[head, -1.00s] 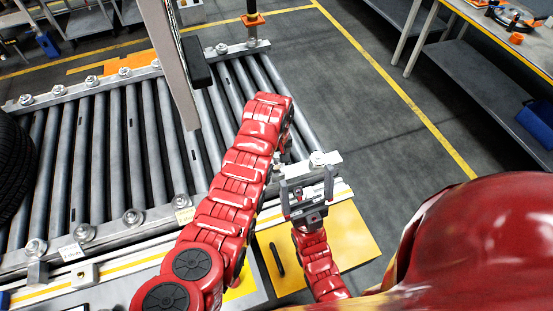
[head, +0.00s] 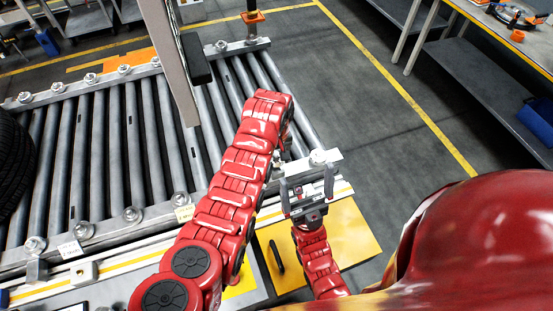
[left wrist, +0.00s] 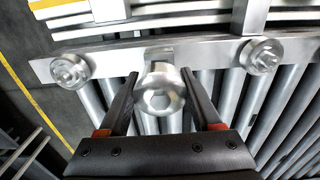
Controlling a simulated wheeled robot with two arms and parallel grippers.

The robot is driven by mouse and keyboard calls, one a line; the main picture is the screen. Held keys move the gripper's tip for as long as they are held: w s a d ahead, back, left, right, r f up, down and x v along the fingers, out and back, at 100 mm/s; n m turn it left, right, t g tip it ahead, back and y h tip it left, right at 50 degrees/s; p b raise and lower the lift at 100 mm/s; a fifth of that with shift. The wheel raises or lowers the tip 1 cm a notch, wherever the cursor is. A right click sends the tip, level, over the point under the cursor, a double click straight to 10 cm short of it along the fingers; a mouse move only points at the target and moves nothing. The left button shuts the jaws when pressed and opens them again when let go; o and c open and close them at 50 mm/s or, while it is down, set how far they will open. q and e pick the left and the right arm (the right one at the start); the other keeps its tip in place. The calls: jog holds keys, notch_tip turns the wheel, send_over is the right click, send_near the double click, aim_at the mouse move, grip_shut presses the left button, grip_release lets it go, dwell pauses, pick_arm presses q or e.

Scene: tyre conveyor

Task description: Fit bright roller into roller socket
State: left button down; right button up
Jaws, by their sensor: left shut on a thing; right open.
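The roller end is at the conveyor's side rail (left wrist: 110,60), by a gap between two bolts. I cannot tell whether it is seated in the roller socket, which is mostly hidden. In the head view my red left arm hides this gripper and the roller. My right gripper (head: 307,178) is open and empty beside the conveyor's near right corner.
The conveyor's grey rollers (head: 108,150) fill the left side, with a black tyre (head: 10,165) at the far left. A grey post (head: 168,60) stands over the conveyor. A yellow plate (head: 345,235) lies below my right gripper. The floor to the right is clear up to the benches.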

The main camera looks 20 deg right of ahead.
aim_at(276, 155)
pick_arm(q)
jog(key=shift+b, duration=0.5)
dwell(0.8)
jog(key=shift+f+b, duration=1.4)
jog(key=shift+f, duration=0.7)
grip_release()
notch_tip(276, 155, up, 6)
jog(key=shift+f+b, duration=0.1)
jog(key=shift+b, duration=1)
notch_tip(276, 155, up, 10)
jog(key=p, duration=0.9)
jog(key=shift+f, duration=0.25)
jog(key=shift+r+p, duration=0.55)
jog(key=shift+r, duration=0.5)
jog(key=shift+s, duration=0.1)
